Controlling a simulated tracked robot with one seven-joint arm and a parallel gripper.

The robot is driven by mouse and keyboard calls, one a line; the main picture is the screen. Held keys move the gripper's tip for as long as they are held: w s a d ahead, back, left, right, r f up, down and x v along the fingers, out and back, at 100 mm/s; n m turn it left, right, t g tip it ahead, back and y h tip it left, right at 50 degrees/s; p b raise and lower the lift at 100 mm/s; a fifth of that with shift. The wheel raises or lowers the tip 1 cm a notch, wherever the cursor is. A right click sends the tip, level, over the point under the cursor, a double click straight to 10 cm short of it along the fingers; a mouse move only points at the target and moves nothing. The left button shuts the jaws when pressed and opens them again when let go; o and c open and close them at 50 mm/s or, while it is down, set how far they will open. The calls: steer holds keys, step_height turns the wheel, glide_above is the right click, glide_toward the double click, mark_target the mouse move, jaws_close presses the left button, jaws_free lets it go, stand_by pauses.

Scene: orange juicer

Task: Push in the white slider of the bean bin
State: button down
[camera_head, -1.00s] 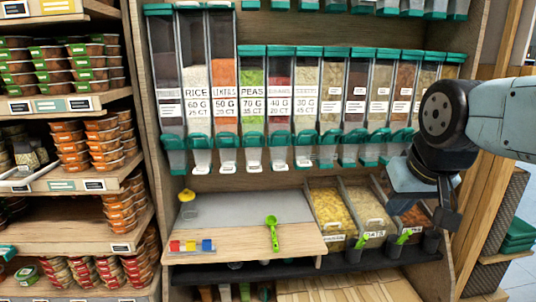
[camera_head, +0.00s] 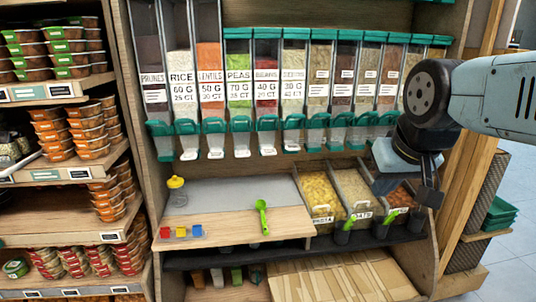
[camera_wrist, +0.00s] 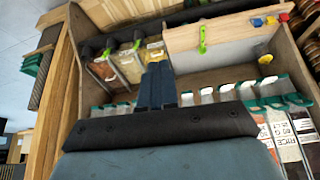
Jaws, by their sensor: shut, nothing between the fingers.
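The bean bin (camera_head: 266,75), labelled BEANS, is a clear dispenser with dark red contents, between the peas and seeds bins. Its white slider (camera_head: 268,152) is a small tab at the bottom, below the green spout piece. My gripper (camera_head: 428,195) is shut and empty, hanging at the right in front of the food trays, well to the right of the bean bin and lower than its slider. In the wrist view, my shut fingers (camera_wrist: 157,78) point towards the trays. Several white sliders show there to their right, but I cannot tell which is the bean one.
Shelves of packaged food (camera_head: 80,130) are at the left. Space before the bins looks clear.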

stand_by(0.3)
steer(key=w+a+f+n+t+h, duration=0.25)
steer(key=w+f+n, duration=0.65)
steer(key=w+f, duration=0.55)
steer(key=w+a+f+n+t+h, duration=0.1)
steer(key=w+f+n+t, duration=0.2)
steer(key=w+f+n, duration=1.15)
steer(key=w+a+r+n+t+y, duration=0.6)
steer(key=a+r+n+t, duration=0.3)
steer(key=a+n, duration=0.4)
steer(key=d+f+x, duration=0.1)
steer(key=x, duration=1.2)
steer(key=shift+w+n, duration=0.45)
steer(key=shift+d+r+g, duration=0.15)
steer(key=shift+g, duration=0.1)
